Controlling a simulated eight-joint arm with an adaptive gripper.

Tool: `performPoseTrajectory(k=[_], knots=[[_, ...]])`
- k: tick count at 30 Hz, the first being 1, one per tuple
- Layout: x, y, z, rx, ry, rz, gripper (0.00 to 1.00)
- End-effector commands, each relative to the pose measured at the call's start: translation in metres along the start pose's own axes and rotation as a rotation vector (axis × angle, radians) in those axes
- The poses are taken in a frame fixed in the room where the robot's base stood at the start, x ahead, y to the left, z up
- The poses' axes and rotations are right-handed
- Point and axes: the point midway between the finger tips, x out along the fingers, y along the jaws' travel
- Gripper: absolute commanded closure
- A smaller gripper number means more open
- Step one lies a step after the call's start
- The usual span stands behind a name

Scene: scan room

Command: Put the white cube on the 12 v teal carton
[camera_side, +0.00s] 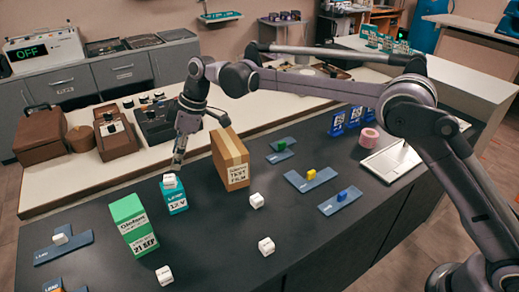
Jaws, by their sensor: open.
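The teal carton (177,203), marked 12 V, stands upright on the dark table, left of centre. A white cube (170,181) sits at its top, and appears to rest on it. My gripper (178,167) points down just above and slightly right of this cube. Its fingers are open; they are small here, and I cannot tell whether they touch the cube. Other white cubes lie on the table: one right of the carton (256,201), one nearer the front (266,246) and one at the front left (164,275).
A tall green carton (134,226) stands left of the teal one, and a brown box (230,160) stands to its right. Another white cube (60,239) is on a blue plate at far left. Blue plates with coloured blocks (311,176) lie to the right.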

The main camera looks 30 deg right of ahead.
Motion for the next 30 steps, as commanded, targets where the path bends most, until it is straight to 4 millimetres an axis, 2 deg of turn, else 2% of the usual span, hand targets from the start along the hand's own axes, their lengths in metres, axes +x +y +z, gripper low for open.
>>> performPoseTrajectory(k=[3,11,16,23,30], knots=[[-0.022,0.0,0.0,0.0,0.0,0.0,0.5],[-0.047,0.0,0.001,0.002,0.001,0.001,0.5],[-0.069,0.002,0.014,0.054,0.002,0.029,0.5],[-0.128,-0.003,0.066,0.231,0.014,0.124,0.5],[-0.176,-0.024,0.134,0.427,0.037,0.23,0.5]])
